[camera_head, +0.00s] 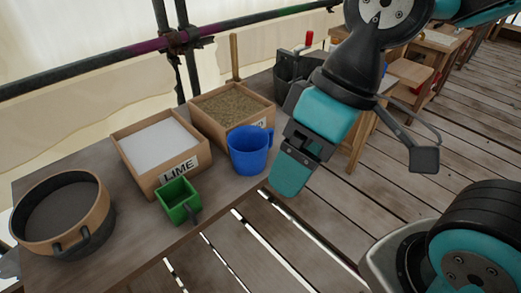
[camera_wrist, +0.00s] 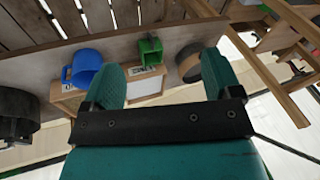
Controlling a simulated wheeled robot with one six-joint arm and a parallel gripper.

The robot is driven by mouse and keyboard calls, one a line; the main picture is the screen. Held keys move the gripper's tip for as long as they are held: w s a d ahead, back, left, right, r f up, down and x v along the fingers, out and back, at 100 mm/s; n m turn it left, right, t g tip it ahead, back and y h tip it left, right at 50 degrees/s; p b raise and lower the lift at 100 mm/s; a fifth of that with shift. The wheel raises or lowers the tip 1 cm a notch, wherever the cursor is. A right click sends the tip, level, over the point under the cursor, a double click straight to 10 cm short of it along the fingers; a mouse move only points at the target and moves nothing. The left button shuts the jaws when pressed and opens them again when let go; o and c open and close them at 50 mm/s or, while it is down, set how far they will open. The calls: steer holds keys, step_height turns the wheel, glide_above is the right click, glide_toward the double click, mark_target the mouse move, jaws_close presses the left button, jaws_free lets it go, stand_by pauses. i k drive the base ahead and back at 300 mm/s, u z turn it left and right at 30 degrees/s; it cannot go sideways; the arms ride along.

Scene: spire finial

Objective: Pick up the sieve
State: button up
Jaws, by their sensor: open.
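The sieve (camera_head: 97,222) is a round wooden-rimmed pan with a dark grey inside and a dark handle or clip at its front. It stands on the left end of the wooden bench in the head view. In the wrist view the sieve (camera_wrist: 188,62) appears partly, behind my right-hand finger. My gripper (camera_head: 290,172) hangs to the right of the bench's blue mug in the head view, well away from the sieve. In the wrist view my gripper (camera_wrist: 161,68) shows its two teal fingers wide apart with nothing between them.
The bench (camera_head: 125,240) also holds a lime box (camera_head: 137,168), a box of brown grains (camera_head: 200,118), a green scoop (camera_head: 178,200) and a blue mug (camera_head: 249,150). A dark bucket (camera_head: 292,68) stands behind. A scaffold pole (camera_head: 130,50) crosses above.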

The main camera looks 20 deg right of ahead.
mark_target(60, 216)
steer(key=u, duration=1.55)
steer(key=i, duration=0.1)
steer(key=z, duration=0.3)
steer(key=k, duration=1.15)
steer(key=u, duration=0.9)
steer(key=i, duration=1.5)
steer(key=z, duration=0.8)
